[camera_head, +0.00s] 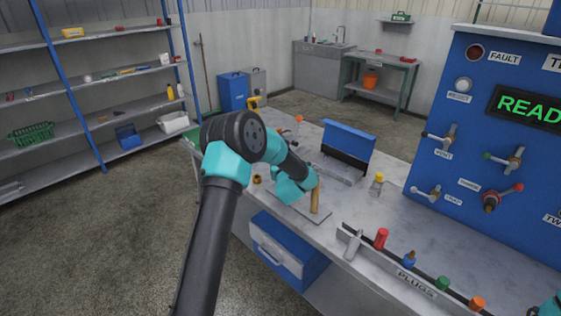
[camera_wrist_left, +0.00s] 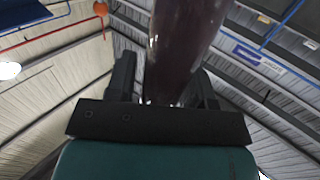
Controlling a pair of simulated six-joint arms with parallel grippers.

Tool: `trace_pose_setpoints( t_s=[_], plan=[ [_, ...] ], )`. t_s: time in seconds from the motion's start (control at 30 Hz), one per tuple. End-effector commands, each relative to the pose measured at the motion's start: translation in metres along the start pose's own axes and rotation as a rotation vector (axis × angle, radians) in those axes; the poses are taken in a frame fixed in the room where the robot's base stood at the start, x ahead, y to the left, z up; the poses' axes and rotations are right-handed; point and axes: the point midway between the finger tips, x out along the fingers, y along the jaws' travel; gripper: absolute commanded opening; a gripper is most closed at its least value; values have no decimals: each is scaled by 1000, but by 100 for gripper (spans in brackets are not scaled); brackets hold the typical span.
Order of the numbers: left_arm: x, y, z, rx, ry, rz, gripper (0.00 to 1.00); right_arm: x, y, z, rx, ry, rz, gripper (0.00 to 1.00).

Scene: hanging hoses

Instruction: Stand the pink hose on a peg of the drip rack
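My left gripper (camera_head: 308,184) is over the bench, low beside an upright tan peg (camera_head: 315,202) on a flat grey plate (camera_head: 295,207), which looks like the drip rack. In the left wrist view a dark reddish tube (camera_wrist_left: 183,45) stands between the two fingers (camera_wrist_left: 165,90), which appear shut on it. It is too dark there to tell for sure that it is the pink hose. No pink hose shows clearly in the head view; my wrist hides that spot. Of my right arm only a teal piece shows at the bottom right corner; its fingers are out of view.
A blue upright holder (camera_head: 348,139) and a small yellow-capped bottle (camera_head: 377,182) stand behind. A plug rail (camera_head: 412,282) with several coloured plugs runs along the front right. A blue control panel (camera_head: 445,160) rises at the right. A blue drawer (camera_head: 278,247) is under the bench.

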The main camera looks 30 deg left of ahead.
Motion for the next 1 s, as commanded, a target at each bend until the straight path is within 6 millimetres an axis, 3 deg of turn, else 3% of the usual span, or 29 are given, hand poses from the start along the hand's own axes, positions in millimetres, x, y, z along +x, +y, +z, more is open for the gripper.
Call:
trace_pose_setpoints(
  t_s=[0.13, 0.53, 0.77, 1.0],
  plan=[
    [0, 0, 0, 0, 0, 0, 60, 0, 0, 0, 0, 0, 0, 61],
    [-8, 1, 0, 1, 0, 1, 60, 0, 0, 0, 0, 0, 0, 61],
    [-41, 1, 0, 1, -1, 2, 60, 0, 0, 0, 0, 0, 0, 61],
    [-88, 1, 0, 1, -1, 3, 60, 0, 0, 0, 0, 0, 0, 61]
  ],
)
